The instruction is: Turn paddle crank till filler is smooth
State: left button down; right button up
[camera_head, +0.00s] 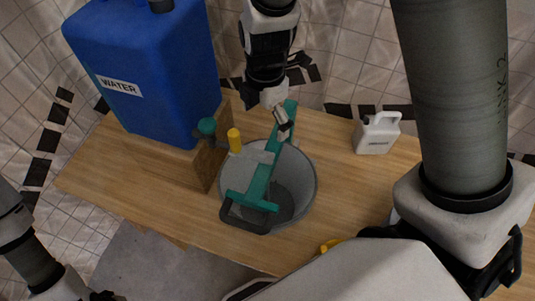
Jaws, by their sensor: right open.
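A grey bucket (309,190) stands on the wooden table, with a teal bar (262,181) across its top. A crank with an upright yellow handle (235,141) sits over the bucket's left rim. Grey filler (284,205) shows inside the bucket, partly hidden by the bar; its smoothness cannot be told. My right gripper (282,121) comes down from the top, open, close to the far end of the teal bar. It is to the right of the yellow handle and apart from it. Part of my left arm shows at the lower left; its fingers are out of view.
A large blue water jug (150,75) stands at the back left. A wooden board (213,150) stands upright beside the bucket, near a teal knob (207,127). A small white jug (377,133) is at the right. The wooden table (120,180) is clear at front left.

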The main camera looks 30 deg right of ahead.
notch_tip(320, 180, up, 9)
jog(key=p, duration=0.7)
dwell(0.4)
